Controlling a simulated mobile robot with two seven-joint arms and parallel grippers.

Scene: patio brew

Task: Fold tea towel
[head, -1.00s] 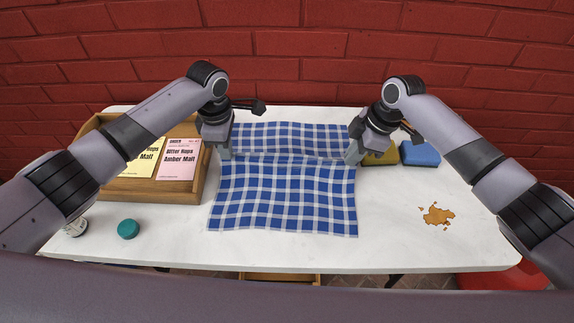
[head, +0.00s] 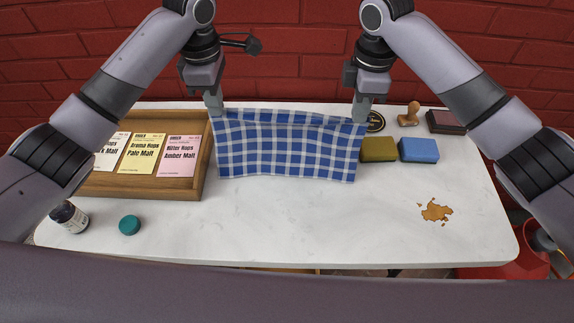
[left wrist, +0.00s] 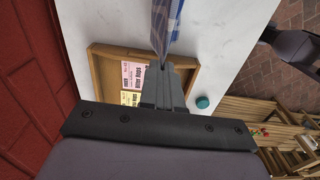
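The blue and white checked tea towel (head: 288,145) is stretched between my two grippers over the back middle of the table. Its top edge is at the fingertips and its front face slopes or hangs down; I cannot tell how much rests on the table. My left gripper (head: 214,107) is shut on its upper left corner. The left wrist view shows the towel (left wrist: 166,25) pinched in the left gripper's fingertips (left wrist: 163,68). My right gripper (head: 362,112) is shut on its upper right corner. Whatever lies behind the towel is hidden.
A wooden tray (head: 150,190) with label cards stands at left. An olive sponge (head: 378,149), blue sponge (head: 418,149), stamp (head: 409,115) and ink pad (head: 445,121) are right.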

